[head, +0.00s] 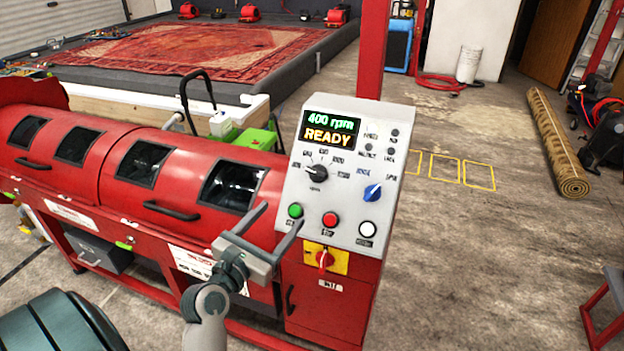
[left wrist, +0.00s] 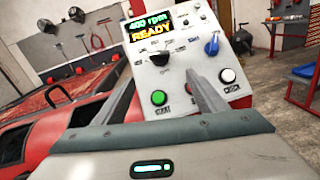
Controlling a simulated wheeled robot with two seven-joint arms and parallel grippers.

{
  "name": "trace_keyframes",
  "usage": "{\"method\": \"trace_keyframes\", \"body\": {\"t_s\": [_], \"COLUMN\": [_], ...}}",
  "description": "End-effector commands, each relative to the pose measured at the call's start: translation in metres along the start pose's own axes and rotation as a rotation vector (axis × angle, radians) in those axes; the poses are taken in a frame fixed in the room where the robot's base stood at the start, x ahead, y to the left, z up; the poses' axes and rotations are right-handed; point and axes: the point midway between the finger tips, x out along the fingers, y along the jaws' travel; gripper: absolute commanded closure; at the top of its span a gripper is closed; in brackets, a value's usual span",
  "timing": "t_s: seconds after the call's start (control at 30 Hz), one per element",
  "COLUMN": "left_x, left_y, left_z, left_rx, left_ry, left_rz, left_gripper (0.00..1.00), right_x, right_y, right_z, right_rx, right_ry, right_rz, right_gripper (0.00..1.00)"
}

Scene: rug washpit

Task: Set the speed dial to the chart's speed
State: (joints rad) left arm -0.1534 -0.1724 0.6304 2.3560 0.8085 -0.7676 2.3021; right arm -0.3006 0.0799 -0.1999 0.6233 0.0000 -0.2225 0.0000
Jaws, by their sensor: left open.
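The speed dial (head: 316,172) is a black knob on the grey sloped control panel (head: 345,205) of the red machine. Its pointer is toward the left side of its scale, and small numbers ring it. The display (head: 330,128) above it reads 400 rpm and READY. The dial also shows in the left wrist view (left wrist: 161,57). My left gripper (head: 272,222) is open and empty, in front of the panel's lower left, below the dial and apart from it. In the left wrist view its two fingers (left wrist: 155,100) reach toward the panel. No chart with readable speeds shows. My right gripper is not in view.
The panel also carries a blue knob (head: 372,191), a green button (head: 295,210), a red button (head: 330,219) and a white button (head: 368,228). A red switch on a yellow plate (head: 325,259) sits below.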

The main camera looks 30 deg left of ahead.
Motion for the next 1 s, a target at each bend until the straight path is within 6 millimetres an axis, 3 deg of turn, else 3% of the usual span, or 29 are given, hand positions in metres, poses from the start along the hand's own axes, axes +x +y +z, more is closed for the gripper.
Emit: {"method": "trace_keyframes", "body": {"t_s": [0.57, 0.77, 1.0], "left_x": [0.009, 0.031, 0.073], "left_y": [0.001, 0.001, 0.001], "left_z": [0.001, 0.003, 0.003], "left_rx": [-0.008, -0.006, -0.007], "left_ry": [-0.001, -0.002, -0.002], "left_rz": [0.001, 0.0, 0.0], "left_gripper": [0.34, 0.34, 0.34], "right_x": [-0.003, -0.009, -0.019], "right_y": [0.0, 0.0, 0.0], "right_z": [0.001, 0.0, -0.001], "right_rx": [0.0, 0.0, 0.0], "right_ry": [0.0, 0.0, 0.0], "right_rz": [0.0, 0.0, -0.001], "right_gripper": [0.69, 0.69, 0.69]}}
